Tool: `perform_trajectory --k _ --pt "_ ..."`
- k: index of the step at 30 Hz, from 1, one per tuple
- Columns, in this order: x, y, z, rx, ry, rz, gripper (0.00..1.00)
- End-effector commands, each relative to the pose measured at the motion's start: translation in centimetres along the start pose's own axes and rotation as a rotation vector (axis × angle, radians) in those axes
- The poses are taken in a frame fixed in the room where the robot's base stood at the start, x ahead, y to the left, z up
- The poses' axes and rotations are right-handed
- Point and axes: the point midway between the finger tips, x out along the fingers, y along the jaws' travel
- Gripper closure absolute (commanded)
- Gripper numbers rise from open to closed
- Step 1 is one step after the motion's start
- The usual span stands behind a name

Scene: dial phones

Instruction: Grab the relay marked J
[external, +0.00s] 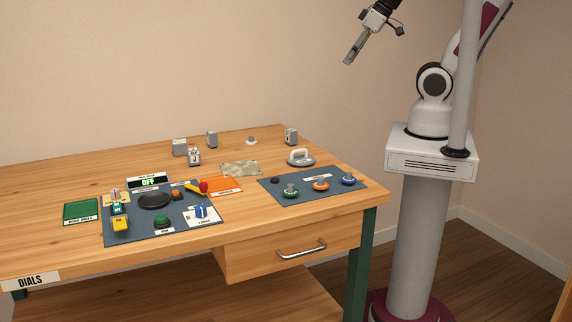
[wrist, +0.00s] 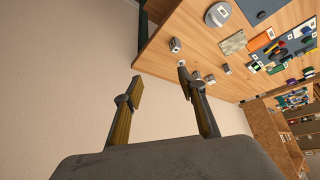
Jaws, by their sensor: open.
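Several small grey block-shaped relays stand near the back of the wooden table. One is at the back right (external: 290,136), one at the back middle (external: 212,139), and two are close together farther left, a rear one (external: 180,147) and a front one (external: 194,156). Their markings are too small to read, so I cannot tell which is J. My gripper (external: 348,62) is high above and to the right of the table, apart from everything. In the wrist view its fingers (wrist: 160,86) are spread and empty, with grey blocks (wrist: 174,45) beyond them.
A blue-grey mat (external: 300,195) with several knobs lies at front right. Another mat (external: 130,228) holds a black dish and coloured parts. The back left tabletop is clear.

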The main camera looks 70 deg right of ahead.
Motion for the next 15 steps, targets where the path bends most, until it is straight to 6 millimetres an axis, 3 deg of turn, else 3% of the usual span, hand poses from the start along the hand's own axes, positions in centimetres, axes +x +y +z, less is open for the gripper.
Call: perform_trajectory --k 15 --pt "6.2 -0.9 -10.2 -0.098 0.13 0.014 0.6"
